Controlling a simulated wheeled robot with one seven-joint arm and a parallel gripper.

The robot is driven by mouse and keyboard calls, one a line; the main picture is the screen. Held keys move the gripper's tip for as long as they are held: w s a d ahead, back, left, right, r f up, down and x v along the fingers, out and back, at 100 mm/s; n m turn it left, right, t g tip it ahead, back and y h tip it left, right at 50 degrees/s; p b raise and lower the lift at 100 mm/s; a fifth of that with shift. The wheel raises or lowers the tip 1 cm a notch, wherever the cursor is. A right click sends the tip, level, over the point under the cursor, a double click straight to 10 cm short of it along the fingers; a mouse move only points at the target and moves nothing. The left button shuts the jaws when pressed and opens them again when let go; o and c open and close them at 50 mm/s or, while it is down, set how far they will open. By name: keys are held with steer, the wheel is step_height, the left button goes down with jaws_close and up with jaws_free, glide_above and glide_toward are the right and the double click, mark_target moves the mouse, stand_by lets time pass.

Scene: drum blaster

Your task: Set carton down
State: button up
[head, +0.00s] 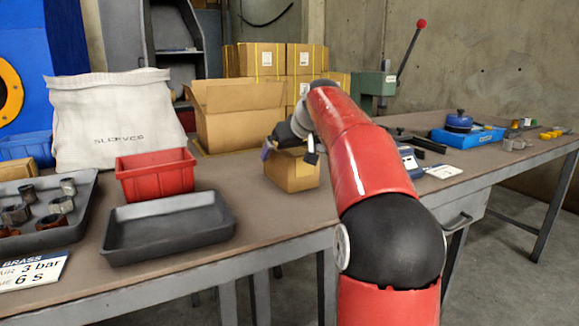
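A small brown carton (291,176) is near the middle of the table (262,222), to the right of the grey tray. Its base looks level with the tabletop; I cannot tell whether it touches. My gripper (289,153) is at the top of this carton, reaching down from the right. Its two fingers are spread apart, one near the carton's left upper edge and one near its right upper edge. Whether they press on the carton is not clear. Part of the carton's top is hidden by my gripper.
A larger open carton (238,123) stands just behind, with stacked boxes (261,59) beyond. An empty grey tray (168,228), a red bin (155,177) and a white sack (112,122) are to the left. A blue tray (468,136) is at right. Table in front of the carton is clear.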

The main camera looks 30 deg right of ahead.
steer(key=shift+w+f, duration=0.3)
steer(key=c, duration=1.4)
steer(key=shift+r, duration=0.15)
steer(key=shift+c, duration=1.1)
